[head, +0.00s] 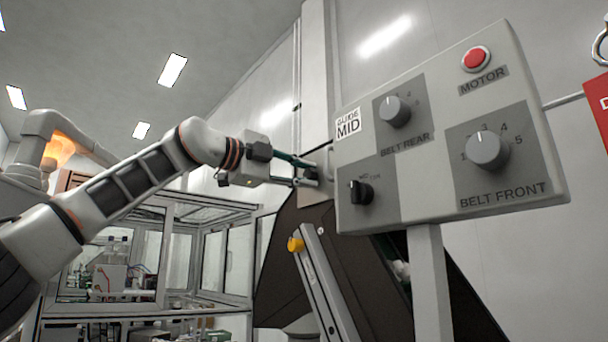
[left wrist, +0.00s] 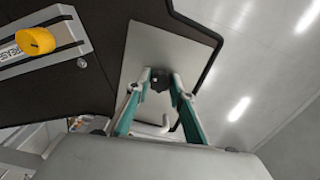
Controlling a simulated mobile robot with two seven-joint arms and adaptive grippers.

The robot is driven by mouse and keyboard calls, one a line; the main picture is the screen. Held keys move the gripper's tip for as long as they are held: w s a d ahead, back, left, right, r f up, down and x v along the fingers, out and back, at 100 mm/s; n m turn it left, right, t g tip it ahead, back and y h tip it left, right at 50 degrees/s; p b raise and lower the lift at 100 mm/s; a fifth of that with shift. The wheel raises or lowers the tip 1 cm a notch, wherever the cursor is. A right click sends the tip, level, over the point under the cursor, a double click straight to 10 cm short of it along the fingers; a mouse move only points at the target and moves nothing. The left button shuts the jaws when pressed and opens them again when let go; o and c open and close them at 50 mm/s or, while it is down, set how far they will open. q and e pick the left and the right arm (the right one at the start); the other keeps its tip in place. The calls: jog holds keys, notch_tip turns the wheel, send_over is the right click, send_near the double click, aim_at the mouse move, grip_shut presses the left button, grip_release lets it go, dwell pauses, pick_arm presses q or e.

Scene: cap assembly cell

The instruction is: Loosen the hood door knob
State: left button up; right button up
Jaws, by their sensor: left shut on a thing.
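My left gripper (head: 312,175) reaches in from the left, just left of the control panel. In the left wrist view its two green fingers (left wrist: 160,88) close in on a small dark knob (left wrist: 159,80), which appears to be the hood door knob. The knob sits at a light grey plate (left wrist: 180,45) on a dark housing. The gripper is shut on this knob, and the fingertips partly hide it. My right gripper is in neither view.
The control panel (head: 440,205), with dials and a red button (head: 475,58), stands close right of the gripper. A yellow knob (head: 296,244) on a slotted rail is below; it also shows in the left wrist view (left wrist: 35,40). A glazed frame cabinet (head: 160,205) stands behind.

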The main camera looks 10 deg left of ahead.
pick_arm(q)
jog(key=o, duration=1.1)
jog(key=v, duration=1.2)
